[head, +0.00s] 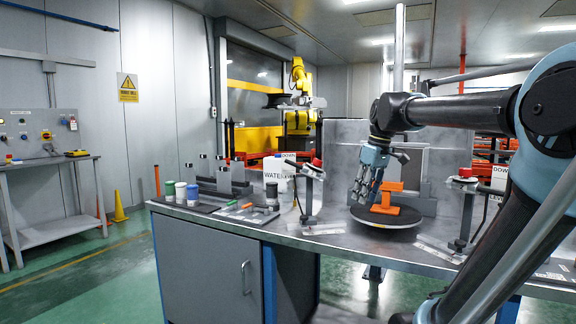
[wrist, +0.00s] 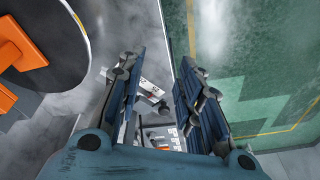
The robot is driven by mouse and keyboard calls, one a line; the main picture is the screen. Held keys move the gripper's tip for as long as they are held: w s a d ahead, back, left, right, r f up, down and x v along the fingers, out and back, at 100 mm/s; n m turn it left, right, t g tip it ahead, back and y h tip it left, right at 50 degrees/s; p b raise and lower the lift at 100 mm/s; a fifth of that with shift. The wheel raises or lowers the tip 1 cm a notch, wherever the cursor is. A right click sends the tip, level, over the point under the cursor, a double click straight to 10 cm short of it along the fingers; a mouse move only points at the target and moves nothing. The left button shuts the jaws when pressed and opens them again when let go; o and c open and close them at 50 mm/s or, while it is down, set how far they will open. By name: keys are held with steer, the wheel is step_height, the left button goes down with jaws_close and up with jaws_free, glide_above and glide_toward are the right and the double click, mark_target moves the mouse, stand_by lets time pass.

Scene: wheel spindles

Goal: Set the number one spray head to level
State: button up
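Two spray head stands with red-topped heads are on the bench in the head view. One (head: 313,170) stands left of the black disc and the other (head: 464,180) stands right of it. I cannot tell which is number one, and their exact tilt is too small to judge. My gripper (head: 362,190) hangs fingers down above the disc, in front of the orange bracket, apart from both spray heads. In the wrist view my gripper (wrist: 160,75) has its two fingers spread with nothing held. A white printed label (wrist: 151,89) and a small stand show beyond them, partly hidden.
The black disc (head: 385,219) carries an orange bracket (head: 398,198). Pots (head: 181,192) and a tray of tools stand at the bench's left. The bench edge and green floor (wrist: 260,75) show in the wrist view.

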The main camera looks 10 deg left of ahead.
steer(key=w+a+r+n+g+y, duration=0.1)
steer(key=w+a+r+n, duration=0.2)
steer(key=w+a+r, duration=0.3)
steer(key=w+a+r+n, duration=0.4)
steer(key=w+a+r, duration=0.1)
steer(key=r, duration=0.4)
steer(key=n+g+y, duration=0.1)
steer(key=n, duration=0.4)
glide_toward(287, 161)
steer(key=x, duration=0.7)
steer(key=w+x, duration=0.1)
steer(key=x, duration=0.2)
steer(key=shift+f, duration=0.2)
jaws_close()
